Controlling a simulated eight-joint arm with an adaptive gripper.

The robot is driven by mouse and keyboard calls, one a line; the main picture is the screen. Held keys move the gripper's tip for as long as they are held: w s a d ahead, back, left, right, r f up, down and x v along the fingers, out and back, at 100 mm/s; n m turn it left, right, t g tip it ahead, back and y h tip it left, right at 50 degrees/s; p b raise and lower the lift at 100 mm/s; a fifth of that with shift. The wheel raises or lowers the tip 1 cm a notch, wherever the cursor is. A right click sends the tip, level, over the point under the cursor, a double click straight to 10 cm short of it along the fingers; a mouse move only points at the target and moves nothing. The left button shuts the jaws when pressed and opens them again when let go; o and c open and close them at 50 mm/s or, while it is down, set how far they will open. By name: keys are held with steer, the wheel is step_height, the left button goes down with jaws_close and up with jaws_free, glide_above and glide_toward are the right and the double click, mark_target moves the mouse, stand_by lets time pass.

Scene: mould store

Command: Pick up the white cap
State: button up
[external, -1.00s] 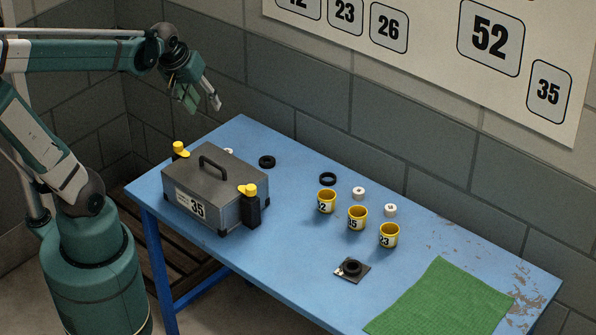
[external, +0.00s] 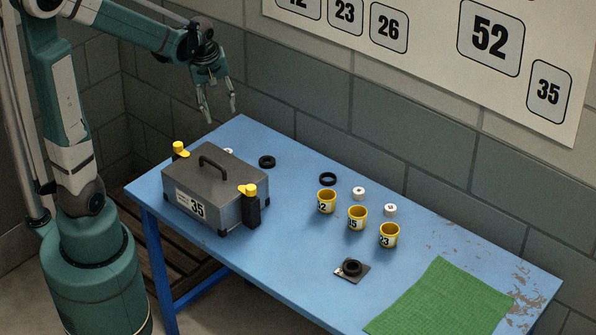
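Three small white caps show on the blue table (external: 300,255). One white cap (external: 358,193) and another white cap (external: 390,210) lie behind the row of yellow cups. A third white cap (external: 228,152) is partly hidden behind the grey box. My gripper (external: 220,115) is open and empty, fingers pointing down. It is in the air at the table's far left corner, above and behind the grey box, apart from all the caps.
The grey box (external: 213,189), labelled 35, has a handle and yellow-topped latches. Black rings (external: 267,162) (external: 328,179) lie near the back edge. Several numbered yellow cups (external: 357,220) stand mid-table. A black ring on a plate (external: 352,268) and a green mat (external: 440,300) are in front.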

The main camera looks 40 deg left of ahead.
steer(key=w+a+f+n+g, duration=0.1)
steer(key=w+f+n, duration=0.1)
steer(key=f, duration=0.2)
steer(key=w+a+f+n, duration=0.1)
steer(key=w+f+n, duration=0.1)
steer(key=f, duration=0.2)
steer(key=w+a+f+n+g, duration=0.1)
steer(key=w+a+f, duration=0.1)
steer(key=f, duration=0.2)
steer(key=shift+a+f+n+g, duration=0.1)
steer(key=shift+f+n+g, duration=0.2)
steer(key=shift+n, duration=0.1)
steer(key=shift+f, duration=0.15)
steer(key=shift+f, duration=1.3)
steer(key=shift+f, duration=0.1)
steer(key=shift+f+b, duration=0.65)
steer(key=shift+f, duration=1.9)
steer(key=shift+c, duration=0.3)
